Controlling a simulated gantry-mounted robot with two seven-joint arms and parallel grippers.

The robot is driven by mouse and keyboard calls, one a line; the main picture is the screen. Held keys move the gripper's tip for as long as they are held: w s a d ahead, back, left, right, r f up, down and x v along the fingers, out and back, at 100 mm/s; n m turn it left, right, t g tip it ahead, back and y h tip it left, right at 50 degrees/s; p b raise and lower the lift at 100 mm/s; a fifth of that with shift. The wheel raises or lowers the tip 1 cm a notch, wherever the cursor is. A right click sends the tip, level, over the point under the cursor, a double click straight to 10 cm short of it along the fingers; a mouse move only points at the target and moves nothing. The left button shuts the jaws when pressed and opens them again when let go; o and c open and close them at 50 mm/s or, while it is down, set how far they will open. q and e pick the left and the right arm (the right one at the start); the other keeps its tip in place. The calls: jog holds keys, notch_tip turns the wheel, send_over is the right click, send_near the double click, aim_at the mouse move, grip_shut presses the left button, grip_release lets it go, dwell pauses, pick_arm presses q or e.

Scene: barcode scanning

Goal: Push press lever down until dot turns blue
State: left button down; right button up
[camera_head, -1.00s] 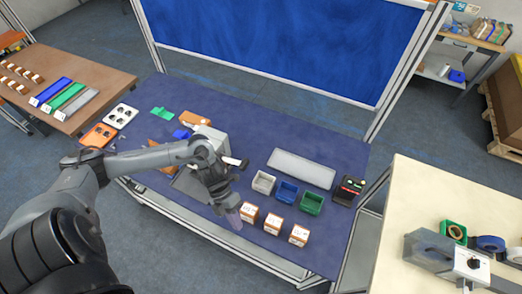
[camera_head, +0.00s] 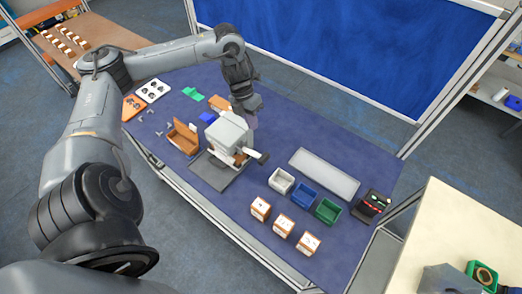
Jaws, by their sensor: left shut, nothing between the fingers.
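The press (camera_head: 227,130) is a light grey block-like machine on a dark flat base, standing near the middle of the blue table. My left gripper (camera_head: 252,122) points down just behind and to the right of the press body. It is shut and empty, and appears apart from the lever. I cannot make out the dot at this size. My right gripper is not in view.
White, blue and green bins (camera_head: 304,196) stand right of the press, with several small boxes (camera_head: 283,225) in front. A grey tray (camera_head: 324,174) lies behind the bins. An open brown box (camera_head: 183,137) is left of the press. A dark device (camera_head: 371,206) stands at the right edge.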

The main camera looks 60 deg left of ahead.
pick_arm(q)
jog(key=shift+f, duration=0.1)
jog(key=p, duration=0.3)
send_near(262, 156)
jog(key=x, duration=0.5)
jog(key=shift+d, duration=0.1)
jog(key=shift+x, duration=0.95)
jog(key=shift+p, duration=0.35)
